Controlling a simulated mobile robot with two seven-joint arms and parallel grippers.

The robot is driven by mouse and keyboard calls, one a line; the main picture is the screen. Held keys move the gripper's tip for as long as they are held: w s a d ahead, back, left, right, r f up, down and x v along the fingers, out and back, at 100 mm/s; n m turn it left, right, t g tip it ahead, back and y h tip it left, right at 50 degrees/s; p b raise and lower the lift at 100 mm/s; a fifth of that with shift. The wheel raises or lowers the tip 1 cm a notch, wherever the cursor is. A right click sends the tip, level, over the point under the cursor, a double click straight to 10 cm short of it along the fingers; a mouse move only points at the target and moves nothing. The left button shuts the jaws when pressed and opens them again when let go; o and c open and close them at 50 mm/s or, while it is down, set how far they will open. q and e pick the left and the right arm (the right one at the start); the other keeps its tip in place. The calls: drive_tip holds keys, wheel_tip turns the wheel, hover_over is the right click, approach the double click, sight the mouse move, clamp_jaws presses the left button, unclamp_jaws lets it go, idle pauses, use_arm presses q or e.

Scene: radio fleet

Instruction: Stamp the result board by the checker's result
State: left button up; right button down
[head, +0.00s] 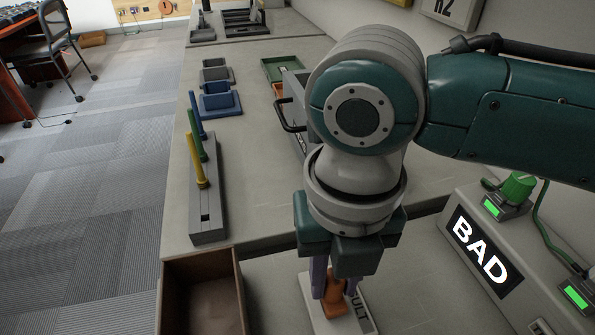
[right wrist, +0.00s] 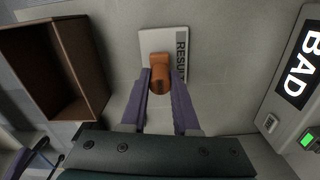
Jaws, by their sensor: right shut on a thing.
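The checker (head: 480,250) at the right shows a lit "BAD" sign (head: 479,250); the sign also shows in the right wrist view (right wrist: 303,65). The white result board (head: 358,312) lies on the table, its "RESULT" strip (right wrist: 181,55) partly readable. My right gripper (head: 333,295) is shut on an orange-brown stamp (right wrist: 160,72), which is over the board. I cannot tell whether the stamp touches the board. The stamp's underside is hidden. My left gripper is not in view.
An open brown bin (head: 203,262) stands left of the board. A grey rack (head: 208,190) with coloured pegs and blue and grey holders (head: 218,103) lie farther back. A green-knobbed unit (head: 517,188) sits on the checker. Bare table surrounds the board.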

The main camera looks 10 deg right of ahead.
drive_tip(key=shift+f, duration=0.2)
drive_tip(key=shift+f+b, duration=0.3)
drive_tip(key=shift+b, duration=0.05)
idle(0.6)
drive_tip(key=shift+f, duration=0.15)
idle(1.0)
wheel_tip(320, 180, up, 7)
drive_tip(key=p, duration=0.8)
drive_tip(key=shift+r, duration=0.2)
drive_tip(key=shift+f, duration=0.1)
idle(0.5)
